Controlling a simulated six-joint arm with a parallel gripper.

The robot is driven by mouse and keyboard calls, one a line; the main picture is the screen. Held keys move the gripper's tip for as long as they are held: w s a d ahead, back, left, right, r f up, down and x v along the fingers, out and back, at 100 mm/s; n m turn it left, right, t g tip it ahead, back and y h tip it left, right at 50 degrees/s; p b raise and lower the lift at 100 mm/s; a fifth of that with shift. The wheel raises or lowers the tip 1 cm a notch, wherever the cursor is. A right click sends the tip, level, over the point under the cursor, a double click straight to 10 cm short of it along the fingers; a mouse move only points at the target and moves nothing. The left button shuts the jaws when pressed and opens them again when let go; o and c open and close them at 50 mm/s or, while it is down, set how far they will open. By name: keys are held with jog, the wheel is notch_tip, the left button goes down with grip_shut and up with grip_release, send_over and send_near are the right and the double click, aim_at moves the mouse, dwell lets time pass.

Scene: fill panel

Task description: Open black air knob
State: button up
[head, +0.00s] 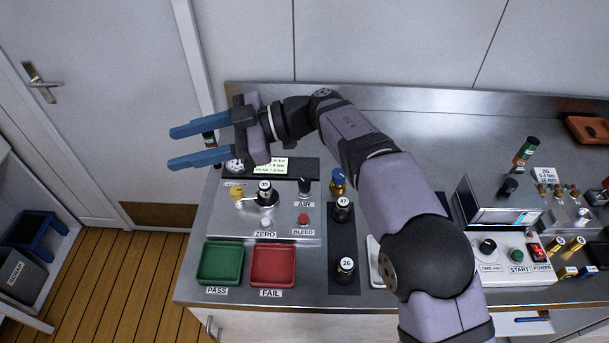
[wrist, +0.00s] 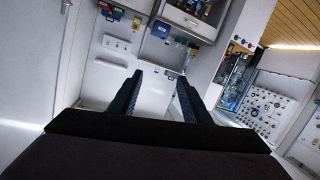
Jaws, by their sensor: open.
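The black air knob (head: 305,186) stands on the small metal panel, just above the AIR label (head: 304,203). Its exact turn is too small to tell. My gripper (head: 171,148) is up to the left of the panel, its two blue fingers spread apart and pointing left. Nothing is between them. The knob is to the right of and below the gripper, well apart from it. In the wrist view my open fingers (wrist: 160,80) face the room's far wall and shelving, and the knob does not show.
A fitting marked 35 (head: 265,193), a yellow knob (head: 237,193) and a red BLEED button (head: 303,220) share the panel. A blue-topped fitting (head: 338,180) stands close right of the air knob. Green (head: 220,284) and red (head: 273,287) trays sit in front. My arm spans the bench's middle.

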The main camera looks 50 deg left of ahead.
jog(key=w+a+r+m+t+y, duration=0.1)
jog(key=a+r+m+t+y, duration=0.2)
jog(key=a+r+m+y, duration=0.6)
jog(key=w+f+m+t+h, duration=0.2)
jog(key=w+m+t, duration=0.3)
jog(key=w+t, duration=0.3)
jog(key=w+f+m+t+h, duration=0.1)
jog(key=w+f+m+t, duration=0.2)
jog(key=w+m+t, duration=0.5)
jog(key=m+g+h, duration=0.2)
jog(key=g+h, duration=0.1)
jog(key=h, duration=0.9)
send_near(304, 182)
jog(key=f, duration=0.1)
jog(key=shift+n, duration=0.3)
jog(key=shift+p+x, duration=1.65)
jog(key=shift+x, duration=2.25)
jog(key=shift+w+a+r, duration=0.1)
jog(key=shift+w, duration=0.05)
jog(key=shift+c, duration=0.4)
